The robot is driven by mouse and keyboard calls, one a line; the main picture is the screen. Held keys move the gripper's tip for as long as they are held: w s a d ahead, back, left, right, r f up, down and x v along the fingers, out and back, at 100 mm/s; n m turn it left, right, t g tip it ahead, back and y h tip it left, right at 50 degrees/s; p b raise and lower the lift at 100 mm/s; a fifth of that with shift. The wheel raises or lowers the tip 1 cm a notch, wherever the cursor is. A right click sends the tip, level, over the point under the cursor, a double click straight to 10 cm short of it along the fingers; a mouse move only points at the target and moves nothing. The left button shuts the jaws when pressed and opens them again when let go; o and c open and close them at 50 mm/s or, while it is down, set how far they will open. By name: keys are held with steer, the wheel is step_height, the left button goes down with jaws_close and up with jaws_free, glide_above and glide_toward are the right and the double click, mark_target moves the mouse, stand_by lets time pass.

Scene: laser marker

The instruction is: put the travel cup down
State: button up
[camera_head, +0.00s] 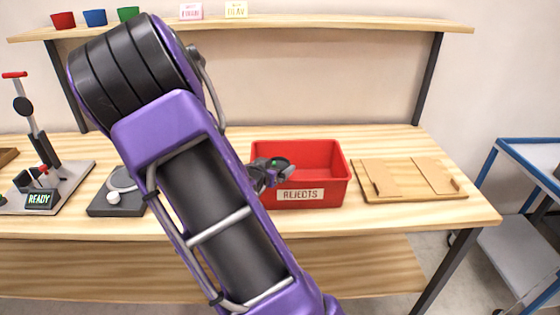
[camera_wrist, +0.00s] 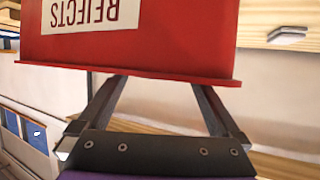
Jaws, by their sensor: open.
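I cannot make out a travel cup in either view; the inside of the red bin is only partly seen. My gripper (camera_head: 268,174) is at the left front of the red bin marked REJECTS (camera_head: 325,195), partly hidden by my purple arm. In the wrist view, the two fingers of my gripper (camera_wrist: 150,88) are spread apart with nothing seen held between them. The red bin (camera_wrist: 190,35) fills the space just beyond the fingertips, its label upside down; I cannot tell whether they touch it.
A wooden board (camera_head: 408,195) with two brown pieces lies right of the bin. A device with a READY display (camera_head: 39,199) and a dark plate (camera_head: 103,208) stand left. A shelf (camera_head: 330,24) runs above the workbench (camera_head: 455,213). A blue cart (camera_head: 530,142) stands right.

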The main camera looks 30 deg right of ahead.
steer(key=p+v, duration=0.1)
steer(key=v, duration=0.5)
steer(key=shift+a, duration=0.1)
